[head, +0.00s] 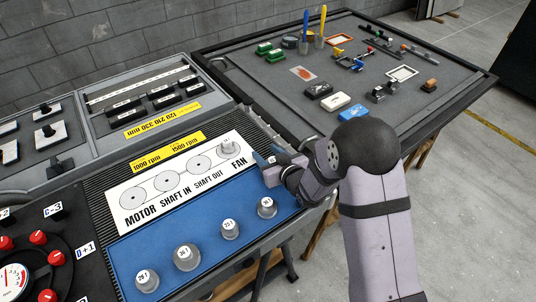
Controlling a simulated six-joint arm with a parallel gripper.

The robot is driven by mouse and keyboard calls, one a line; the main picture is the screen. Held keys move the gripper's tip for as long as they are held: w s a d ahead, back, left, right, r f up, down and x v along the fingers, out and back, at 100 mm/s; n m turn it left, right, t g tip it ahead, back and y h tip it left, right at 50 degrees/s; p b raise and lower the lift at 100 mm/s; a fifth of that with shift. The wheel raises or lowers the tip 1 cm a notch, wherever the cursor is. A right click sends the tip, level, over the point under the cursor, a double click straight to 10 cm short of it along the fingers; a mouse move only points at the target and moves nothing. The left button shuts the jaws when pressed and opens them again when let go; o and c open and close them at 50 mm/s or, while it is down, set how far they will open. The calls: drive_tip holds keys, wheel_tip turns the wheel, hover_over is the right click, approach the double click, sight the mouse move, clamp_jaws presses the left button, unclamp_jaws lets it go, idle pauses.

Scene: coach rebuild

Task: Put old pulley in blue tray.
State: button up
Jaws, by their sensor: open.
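My gripper (262,166) is open and appears empty, just right of the FAN pulley and above the tray's far right end. The gap between its fingers is small and partly hidden by the wrist.
A console with dials and red knobs (38,237) is at the lower left. A dark workbench (270,95) at the back right carries cups of tools, small blocks and frames. My arm covers part of its front edge.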

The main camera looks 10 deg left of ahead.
drive_tip(key=shift+r, duration=0.1)
drive_tip(key=shift+r+p, duration=0.2)
drive_tip(key=shift+p, duration=0.1)
drive_tip(key=shift+s+d, duration=0.2)
drive_tip(key=shift+s, duration=0.05)
drive_tip(key=b+v, duration=0.1)
drive_tip(key=v, duration=1)
drive_tip(key=shift+s+r+b, duration=0.1)
drive_tip(key=shift+s+b, duration=0.05)
drive_tip(key=shift+b, duration=0.2)
drive_tip(key=shift+d, duration=0.1)
